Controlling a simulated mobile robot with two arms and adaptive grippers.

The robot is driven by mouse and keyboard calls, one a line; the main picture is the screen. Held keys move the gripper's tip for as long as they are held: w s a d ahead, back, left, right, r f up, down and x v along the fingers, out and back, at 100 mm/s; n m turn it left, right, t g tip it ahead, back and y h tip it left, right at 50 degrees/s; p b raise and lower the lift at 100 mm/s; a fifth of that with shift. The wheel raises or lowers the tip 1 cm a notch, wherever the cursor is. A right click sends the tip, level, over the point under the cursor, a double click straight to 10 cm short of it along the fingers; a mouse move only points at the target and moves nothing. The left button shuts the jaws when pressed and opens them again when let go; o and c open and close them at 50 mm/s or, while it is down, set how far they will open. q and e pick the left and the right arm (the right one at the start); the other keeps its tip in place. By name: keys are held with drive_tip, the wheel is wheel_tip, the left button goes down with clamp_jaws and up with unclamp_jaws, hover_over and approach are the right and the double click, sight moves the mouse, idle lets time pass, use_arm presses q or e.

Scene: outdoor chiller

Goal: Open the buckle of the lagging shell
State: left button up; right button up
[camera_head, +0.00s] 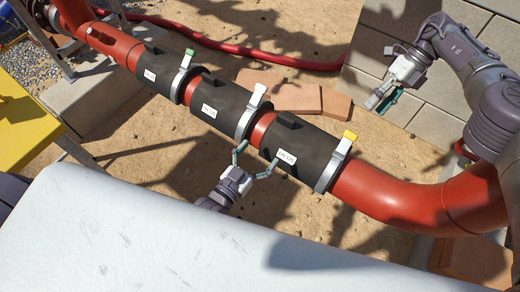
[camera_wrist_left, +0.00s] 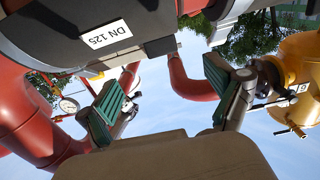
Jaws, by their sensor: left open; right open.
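Black lagging shells (camera_head: 216,104) wrap a red pipe that runs diagonally across the head view. Grey metal bands circle them, with buckles on top tipped green (camera_head: 187,58), white (camera_head: 257,94) and yellow (camera_head: 346,142). All the buckles look upright. My left gripper (camera_head: 256,160) is open and empty, beside the near side of the right-hand shell (camera_head: 302,142), close to its white label. In the left wrist view, my open green-padded fingers (camera_wrist_left: 161,92) lie below a shell labelled DN 125 (camera_wrist_left: 92,37). My right gripper (camera_head: 379,99) is open and empty, above and right of the yellow-tipped buckle.
The red pipe bends (camera_head: 405,202) at the right. A pale block wall (camera_head: 410,65) and a few bricks (camera_head: 290,98) stand behind the pipe. A yellow structure (camera_head: 25,125) is at the left. Bare sandy ground lies around the pipe.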

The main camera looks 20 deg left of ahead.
sight(284, 122)
use_arm(q)
drive_tip(key=x, duration=0.9)
drive_tip(key=r+x, duration=0.1)
drive_tip(key=x, duration=0.4)
drive_tip(key=shift+c, duration=0.4)
